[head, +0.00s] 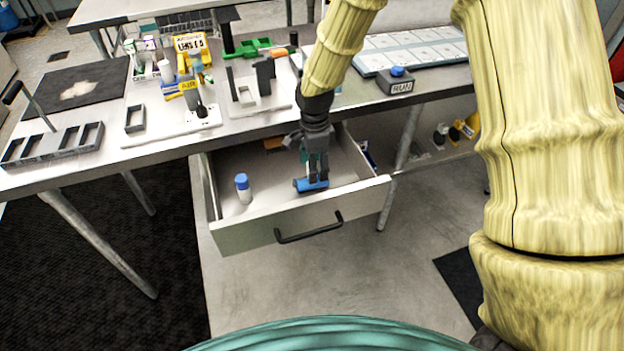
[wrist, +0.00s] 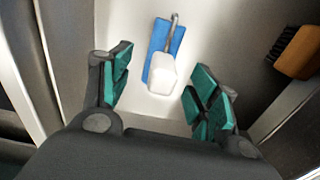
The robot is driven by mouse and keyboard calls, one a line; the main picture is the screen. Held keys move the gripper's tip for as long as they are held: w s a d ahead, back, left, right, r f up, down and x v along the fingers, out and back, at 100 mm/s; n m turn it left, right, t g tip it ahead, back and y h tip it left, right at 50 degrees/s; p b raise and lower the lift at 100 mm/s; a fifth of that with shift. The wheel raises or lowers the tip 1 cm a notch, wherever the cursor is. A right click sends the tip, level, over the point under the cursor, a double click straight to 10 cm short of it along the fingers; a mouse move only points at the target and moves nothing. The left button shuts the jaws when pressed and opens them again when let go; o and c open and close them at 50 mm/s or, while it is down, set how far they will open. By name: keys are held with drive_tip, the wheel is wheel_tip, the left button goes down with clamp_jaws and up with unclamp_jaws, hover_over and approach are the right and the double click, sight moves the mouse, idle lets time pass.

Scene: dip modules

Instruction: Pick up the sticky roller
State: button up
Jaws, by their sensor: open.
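The sticky roller (wrist: 162,72) shows in the wrist view as a white, blocky head with a grey metal rod, together with a long blue part. Whether the blue part is its handle or a separate piece beneath it, I cannot tell. In the head view its blue part (head: 308,185) shows near the front of the open drawer, partly hidden by my fingers. My gripper (head: 316,180) points down into the drawer (head: 278,214). In the wrist view my gripper (wrist: 160,95) is open, its green-padded fingers on both sides of the white head, with visible gaps.
A white bottle with a blue cap (head: 243,188) stands in the drawer to the left. A brown brush (wrist: 297,52) lies to the right in the wrist view. The workbench (head: 240,131) above holds trays and a RUN button box (head: 396,81).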

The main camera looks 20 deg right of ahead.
drive_tip(key=shift+a+f+p, duration=0.15)
drive_tip(key=shift+f+p, duration=0.1)
drive_tip(key=shift+f, duration=0.7)
drive_tip(key=shift+a+f+p, duration=0.15)
drive_tip(key=shift+f+p, duration=0.1)
drive_tip(key=shift+f, duration=1.45)
drive_tip(key=c, duration=1.1)
drive_tip(key=shift+c, duration=0.2)
drive_tip(key=shift+r, duration=0.1)
drive_tip(key=shift+r+b, duration=0.6)
drive_tip(key=shift+r, duration=4.35)
